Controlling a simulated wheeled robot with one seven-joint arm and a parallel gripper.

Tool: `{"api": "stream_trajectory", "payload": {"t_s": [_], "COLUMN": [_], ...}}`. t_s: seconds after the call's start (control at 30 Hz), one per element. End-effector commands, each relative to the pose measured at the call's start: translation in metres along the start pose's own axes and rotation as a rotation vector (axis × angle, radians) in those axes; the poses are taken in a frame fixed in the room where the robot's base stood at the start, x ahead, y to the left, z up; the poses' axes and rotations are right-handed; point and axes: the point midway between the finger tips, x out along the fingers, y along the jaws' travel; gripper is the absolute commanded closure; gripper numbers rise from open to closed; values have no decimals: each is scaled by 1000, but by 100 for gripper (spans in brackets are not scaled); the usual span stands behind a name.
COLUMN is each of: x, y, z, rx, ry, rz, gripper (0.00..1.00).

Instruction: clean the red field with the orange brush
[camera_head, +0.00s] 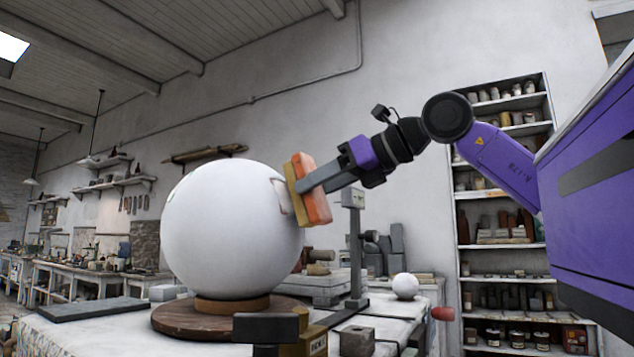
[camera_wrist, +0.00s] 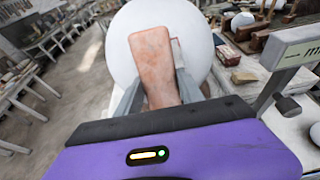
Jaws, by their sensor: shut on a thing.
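A large white plaster sphere (camera_head: 225,235) sits on a wooden ring on a round turntable; it also shows in the wrist view (camera_wrist: 118,55). My gripper (camera_head: 318,183) is shut on the orange brush (camera_head: 314,200), beside the sphere's right side. The brush's yellowish bristle side (camera_head: 292,190) faces the sphere, very close to it; I cannot tell whether it touches. A small pale patch with a darker edge (camera_head: 281,197) shows on the sphere by the bristles. In the wrist view the brush's orange back (camera_wrist: 155,65) lies between the fingers.
The dark round turntable (camera_head: 178,320) stands on a white-topped bench (camera_head: 75,338). A grey metal post (camera_head: 355,250) rises right of the sphere, below my gripper. A small white ball (camera_head: 405,286) lies farther right. Shelves (camera_head: 505,258) stand behind.

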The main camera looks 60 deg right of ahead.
Motion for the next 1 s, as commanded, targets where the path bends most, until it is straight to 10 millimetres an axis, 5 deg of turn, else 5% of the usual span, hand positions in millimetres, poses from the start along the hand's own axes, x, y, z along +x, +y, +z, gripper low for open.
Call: {"api": "stream_trajectory", "payload": {"t_s": [1.0], "x": [6], "y": [-23], "z": [33], "rx": [4], "ry": [136], "rz": [113], "gripper": [100]}}
